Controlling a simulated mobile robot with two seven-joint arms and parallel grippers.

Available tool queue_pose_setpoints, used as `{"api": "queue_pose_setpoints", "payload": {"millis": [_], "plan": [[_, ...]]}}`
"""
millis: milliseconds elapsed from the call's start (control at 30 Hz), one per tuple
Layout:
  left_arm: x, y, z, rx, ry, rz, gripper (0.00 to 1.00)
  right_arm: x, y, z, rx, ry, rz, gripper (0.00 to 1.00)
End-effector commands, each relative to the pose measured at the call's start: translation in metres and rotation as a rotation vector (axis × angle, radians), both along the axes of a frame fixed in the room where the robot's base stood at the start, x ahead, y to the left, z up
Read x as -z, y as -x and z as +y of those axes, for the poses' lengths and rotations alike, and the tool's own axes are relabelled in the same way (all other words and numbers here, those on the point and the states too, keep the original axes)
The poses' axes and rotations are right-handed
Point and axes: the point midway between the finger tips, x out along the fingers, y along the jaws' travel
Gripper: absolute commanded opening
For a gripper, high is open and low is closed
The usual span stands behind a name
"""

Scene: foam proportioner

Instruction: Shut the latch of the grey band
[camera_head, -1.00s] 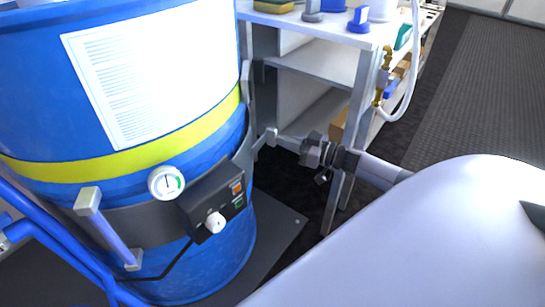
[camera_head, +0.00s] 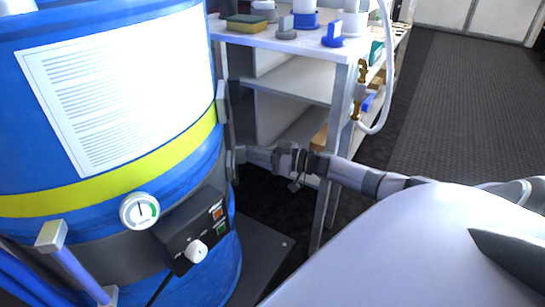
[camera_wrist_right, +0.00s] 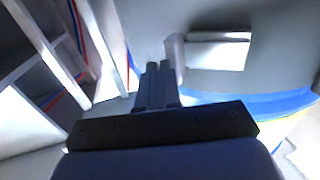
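The grey band (camera_head: 120,252) wraps around the blue drum (camera_head: 25,140), below a yellow stripe. The latch (camera_head: 237,160) is a small grey part at the band's right edge, seen nearly edge-on. My right gripper (camera_head: 252,155) reaches in from the right with its fingertips at the latch; whether they touch cannot be told. In the right wrist view the fingers (camera_wrist_right: 157,70) lie close together with nothing visible between them. A grey upright piece, apparently the latch lever (camera_wrist_right: 175,58), stands just right of the fingertips. My left gripper is out of view.
A dial gauge (camera_head: 139,211) and a black control box (camera_head: 192,232) with a white knob sit on the drum's front. A white shelf unit (camera_head: 290,88) stands close behind my right gripper. A white hose (camera_head: 386,90) hangs at its side. Open floor lies at right.

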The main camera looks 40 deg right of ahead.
Motion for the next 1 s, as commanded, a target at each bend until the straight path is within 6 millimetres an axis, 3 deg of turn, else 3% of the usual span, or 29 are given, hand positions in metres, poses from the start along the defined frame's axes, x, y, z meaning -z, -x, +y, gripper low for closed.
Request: {"api": "queue_pose_setpoints", "payload": {"millis": [467,1000], "plan": [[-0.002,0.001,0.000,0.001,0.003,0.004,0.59,-0.002,0.002,0.001,0.000,-0.005,-0.003,0.00],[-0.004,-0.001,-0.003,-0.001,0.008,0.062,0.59,-0.001,0.060,-0.034,0.003,-0.001,0.000,0.00]]}}
